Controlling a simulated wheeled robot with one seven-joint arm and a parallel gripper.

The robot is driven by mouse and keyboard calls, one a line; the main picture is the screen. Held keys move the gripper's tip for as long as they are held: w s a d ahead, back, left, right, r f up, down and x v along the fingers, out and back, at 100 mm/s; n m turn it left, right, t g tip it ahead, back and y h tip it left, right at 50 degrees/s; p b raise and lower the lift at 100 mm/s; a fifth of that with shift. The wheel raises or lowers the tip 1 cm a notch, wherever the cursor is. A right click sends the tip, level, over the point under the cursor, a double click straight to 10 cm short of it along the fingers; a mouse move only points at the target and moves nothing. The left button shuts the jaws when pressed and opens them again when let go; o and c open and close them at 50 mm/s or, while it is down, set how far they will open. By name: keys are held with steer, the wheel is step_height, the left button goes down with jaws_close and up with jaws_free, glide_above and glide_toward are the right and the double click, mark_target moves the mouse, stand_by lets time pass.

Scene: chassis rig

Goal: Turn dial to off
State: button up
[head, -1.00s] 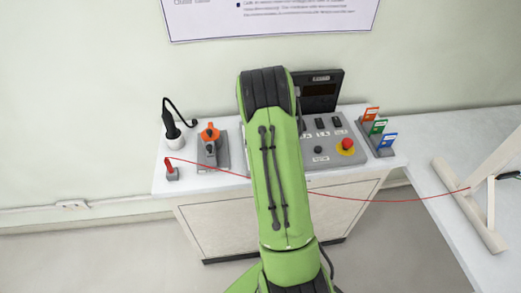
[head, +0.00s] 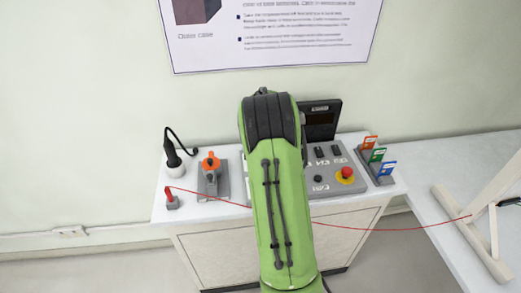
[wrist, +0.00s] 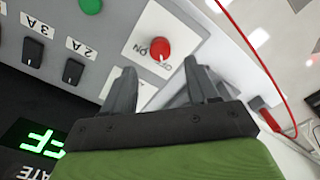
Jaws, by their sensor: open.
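The red dial (wrist: 159,47), with a small white mark on it, sits on a white plate labelled ON and OFF in the wrist view. The mark's exact setting is hard to read. My gripper (wrist: 160,70) is open and empty, its two dark fingers pointing at the panel on either side of the dial's lower edge in the picture. I cannot tell how far the fingertips are from it. In the head view my green arm covers the left part of the grey control panel (head: 350,183), and the dial and my gripper are hidden there.
Black switches (wrist: 73,70) and a green button (wrist: 91,5) share the panel. A red-and-yellow stop button (head: 345,174) is at its right. An orange-handled device (head: 210,164) and a corded tool (head: 172,155) stand left. A red wire (head: 365,228) crosses the front.

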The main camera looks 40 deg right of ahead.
step_height(320, 180, up, 10)
steer(key=p, duration=0.1)
stand_by(0.4)
steer(key=s+a+r+t, duration=0.1)
steer(key=s+a+r, duration=0.1)
steer(key=a+r, duration=0.3)
steer(key=s+a+r+m+t, duration=0.1)
steer(key=s+a+r, duration=0.15)
steer(key=a, duration=0.45)
steer(key=s+a+r+t, duration=0.1)
steer(key=s+a+r, duration=0.2)
steer(key=a, duration=0.3)
steer(key=s+a+f+t, duration=0.1)
steer(key=s+a, duration=0.3)
steer(key=s, duration=0.2)
steer(key=s+a+m+t, duration=0.1)
steer(key=s+a, duration=0.3)
steer(key=s, duration=0.3)
steer(key=shift+a+f+t, duration=0.15)
steer(key=shift+f+t, duration=0.15)
steer(key=shift+f, duration=0.05)
